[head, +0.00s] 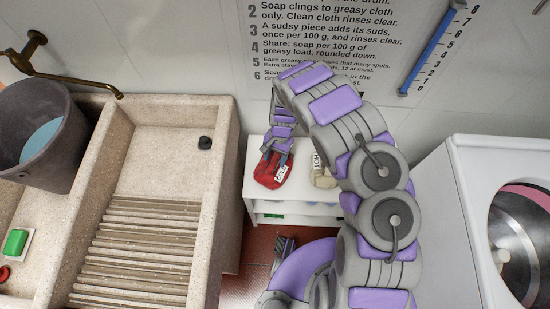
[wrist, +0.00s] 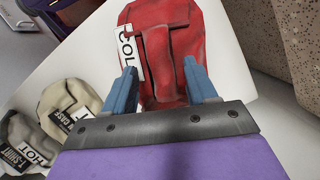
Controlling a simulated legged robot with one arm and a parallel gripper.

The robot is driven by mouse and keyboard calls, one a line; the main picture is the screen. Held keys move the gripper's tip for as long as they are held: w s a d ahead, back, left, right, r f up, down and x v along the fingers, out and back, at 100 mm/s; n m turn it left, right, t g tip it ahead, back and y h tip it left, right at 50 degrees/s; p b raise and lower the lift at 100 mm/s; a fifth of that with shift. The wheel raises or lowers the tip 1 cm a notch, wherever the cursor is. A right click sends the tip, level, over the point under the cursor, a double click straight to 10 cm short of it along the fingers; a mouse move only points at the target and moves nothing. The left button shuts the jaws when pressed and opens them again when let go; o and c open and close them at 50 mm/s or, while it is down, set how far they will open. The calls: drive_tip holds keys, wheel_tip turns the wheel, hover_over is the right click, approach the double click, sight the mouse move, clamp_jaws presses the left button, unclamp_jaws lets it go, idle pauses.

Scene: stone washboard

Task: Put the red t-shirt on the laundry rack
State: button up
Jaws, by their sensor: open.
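The red t-shirt (head: 271,171) lies folded on top of a white shelf unit (head: 250,205), with a white tag reading "COLD" at its edge. It also shows in the wrist view (wrist: 180,45). My gripper (wrist: 163,85) is open, its two blue fingers spread over the near part of the red t-shirt. Whether the fingers touch the cloth cannot be told. In the head view my gripper (head: 279,146) is just behind the t-shirt. I cannot make out a laundry rack.
Pale folded cloths (wrist: 68,100) with tags, one reading "HOT", lie beside the t-shirt. A white washing machine (head: 480,170) stands right.

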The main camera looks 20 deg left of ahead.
drive_tip(key=p+v, duration=0.2)
drive_tip(key=v, duration=0.9)
drive_tip(key=shift+p, duration=0.3)
